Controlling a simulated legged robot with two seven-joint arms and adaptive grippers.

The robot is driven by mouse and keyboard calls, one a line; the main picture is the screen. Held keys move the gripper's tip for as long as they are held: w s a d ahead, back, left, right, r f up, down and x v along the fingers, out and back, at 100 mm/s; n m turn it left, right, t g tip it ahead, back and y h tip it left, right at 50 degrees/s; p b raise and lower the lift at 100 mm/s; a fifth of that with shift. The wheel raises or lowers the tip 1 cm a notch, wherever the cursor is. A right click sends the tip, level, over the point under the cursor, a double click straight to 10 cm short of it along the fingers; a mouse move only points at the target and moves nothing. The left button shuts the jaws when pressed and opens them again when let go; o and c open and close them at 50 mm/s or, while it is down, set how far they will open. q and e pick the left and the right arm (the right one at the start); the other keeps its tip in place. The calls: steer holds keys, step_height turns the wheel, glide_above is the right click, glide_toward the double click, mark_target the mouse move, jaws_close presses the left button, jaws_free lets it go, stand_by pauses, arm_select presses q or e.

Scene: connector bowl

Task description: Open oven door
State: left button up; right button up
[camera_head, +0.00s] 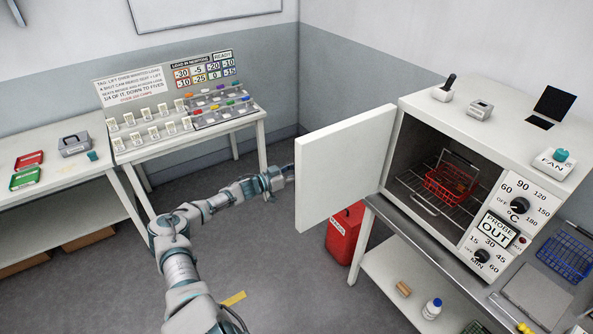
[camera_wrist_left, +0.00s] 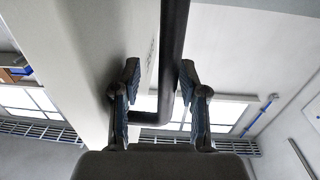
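The oven (camera_head: 480,140) stands on a bench at the right, with its white door (camera_head: 345,165) swung wide open to the left. A red wire basket (camera_head: 452,182) sits on the rack inside. My left gripper (camera_wrist_left: 160,90) reaches the door's outer side; in the head view the door hides its fingers. In the left wrist view its two fingers are apart, on either side of the dark door handle (camera_wrist_left: 172,50). The handle lies nearer the right finger; I cannot tell whether they touch. My right gripper is not in view.
A red bin (camera_head: 343,235) stands on the floor below the door. A control panel (camera_head: 508,220) with dials is at the oven's right. A table with a sorting rack (camera_head: 220,108) is at the back left. The floor between the tables is mostly clear.

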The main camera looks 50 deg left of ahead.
arm_select(q)
steer(key=s+a, duration=0.3)
steer(key=s, duration=0.8)
steer(key=shift+s+f, duration=0.2)
steer(key=shift+s, duration=0.15)
steer(key=shift+d, duration=0.15)
